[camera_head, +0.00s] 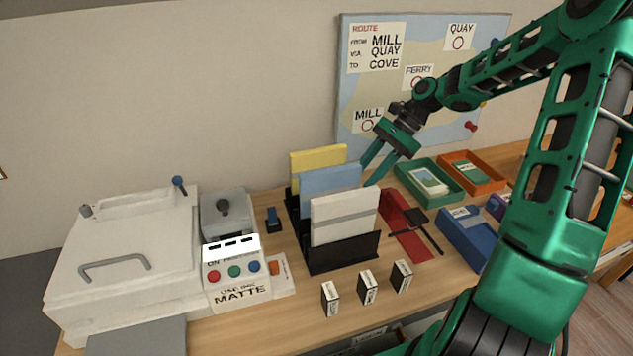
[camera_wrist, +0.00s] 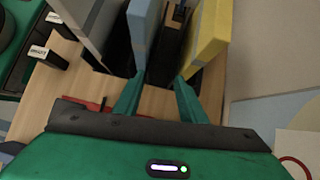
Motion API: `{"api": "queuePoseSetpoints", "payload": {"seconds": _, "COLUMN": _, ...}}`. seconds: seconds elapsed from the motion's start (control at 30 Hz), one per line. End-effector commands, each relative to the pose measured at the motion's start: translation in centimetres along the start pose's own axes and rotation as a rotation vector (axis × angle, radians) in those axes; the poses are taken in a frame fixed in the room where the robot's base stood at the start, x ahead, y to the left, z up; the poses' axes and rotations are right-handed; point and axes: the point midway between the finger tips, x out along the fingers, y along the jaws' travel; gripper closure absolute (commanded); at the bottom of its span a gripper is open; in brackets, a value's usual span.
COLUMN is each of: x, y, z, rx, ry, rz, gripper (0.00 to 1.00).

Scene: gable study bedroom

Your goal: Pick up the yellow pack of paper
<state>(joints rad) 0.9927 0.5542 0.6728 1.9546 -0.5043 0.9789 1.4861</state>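The yellow pack of paper (camera_head: 318,157) stands upright at the back of a black rack (camera_head: 343,251), behind a blue pack (camera_head: 330,180) and a white pack (camera_head: 345,212). In the wrist view the yellow pack (camera_wrist: 208,38) is at the upper right, with the blue pack (camera_wrist: 145,30) to its left and a dark gap between them. My gripper (camera_head: 371,175) is open and empty, just right of the packs in the head view. In the wrist view its right finger points toward the yellow pack's near edge and its left finger toward the blue pack. I cannot tell whether either touches.
A white machine (camera_head: 125,260) with coloured buttons fills the left. Several small boxes (camera_head: 367,287) stand in front of the rack. A map board (camera_head: 390,90) leans behind.

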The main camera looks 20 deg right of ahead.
Motion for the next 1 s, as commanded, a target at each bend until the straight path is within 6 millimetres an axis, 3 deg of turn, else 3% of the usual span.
{"api": "queuePoseSetpoints", "payload": {"seconds": 0.23, "x": -1.9, "y": -4.1, "z": 1.0, "rx": 0.117, "ry": -0.240, "rz": -0.089, "gripper": 0.62}}
{"api": "queuePoseSetpoints", "payload": {"seconds": 0.43, "x": -2.7, "y": -5.2, "z": 3.5, "rx": 0.098, "ry": -0.407, "rz": -0.081, "gripper": 0.62}}
{"api": "queuePoseSetpoints", "payload": {"seconds": 0.67, "x": -3.5, "y": -5.6, "z": 4.8, "rx": 0.083, "ry": -0.495, "rz": -0.080, "gripper": 0.62}}
{"api": "queuePoseSetpoints", "payload": {"seconds": 1.0, "x": -0.1, "y": -5.9, "z": 6.8, "rx": 0.083, "ry": -0.501, "rz": -0.079, "gripper": 0.62}}
